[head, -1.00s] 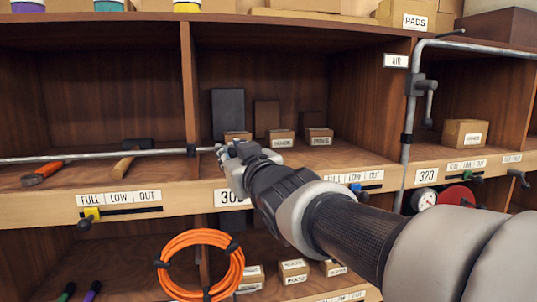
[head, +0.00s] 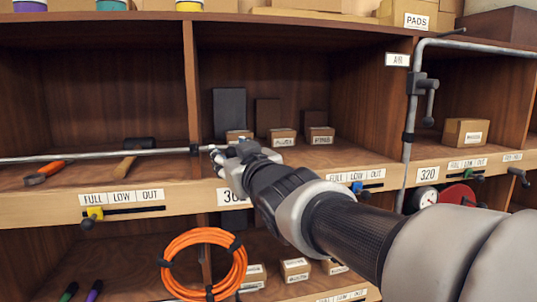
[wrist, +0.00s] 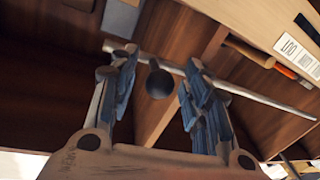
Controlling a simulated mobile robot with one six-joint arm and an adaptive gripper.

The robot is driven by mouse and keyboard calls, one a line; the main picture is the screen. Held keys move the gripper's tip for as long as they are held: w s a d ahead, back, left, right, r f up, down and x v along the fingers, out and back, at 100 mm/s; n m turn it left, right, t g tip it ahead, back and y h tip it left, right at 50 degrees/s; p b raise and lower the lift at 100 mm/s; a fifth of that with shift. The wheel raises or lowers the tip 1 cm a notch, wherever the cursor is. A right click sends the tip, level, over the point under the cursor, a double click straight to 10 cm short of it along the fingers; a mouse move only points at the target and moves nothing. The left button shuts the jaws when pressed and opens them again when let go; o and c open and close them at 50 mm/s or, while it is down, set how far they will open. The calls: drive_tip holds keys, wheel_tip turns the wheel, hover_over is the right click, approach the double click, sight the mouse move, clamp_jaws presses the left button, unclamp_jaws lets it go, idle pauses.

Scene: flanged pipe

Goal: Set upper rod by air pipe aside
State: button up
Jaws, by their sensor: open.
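A long thin grey rod (head: 90,156) runs level across the front of the left shelf bay, and its right end is near the divider. It also shows in the wrist view (wrist: 262,98), crossing behind my fingers. My gripper (head: 216,153) is at the rod's right end, and in the wrist view its two fingers (wrist: 160,62) are spread, with the rod passing across at the fingertips. I cannot tell whether they touch it. A dark round knob (wrist: 159,83) shows between the fingers. The grey air pipe (head: 408,140) stands upright at the right, beside the AIR label (head: 397,60).
An orange-handled hammer (head: 47,171) and a wooden-handled mallet (head: 130,160) lie behind the rod. Small labelled boxes (head: 282,137) stand in the middle bay. An orange hose coil (head: 205,262) hangs below my gripper. A yellow slider (head: 94,213) is on the shelf edge.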

drive_tip(key=v, duration=1.2)
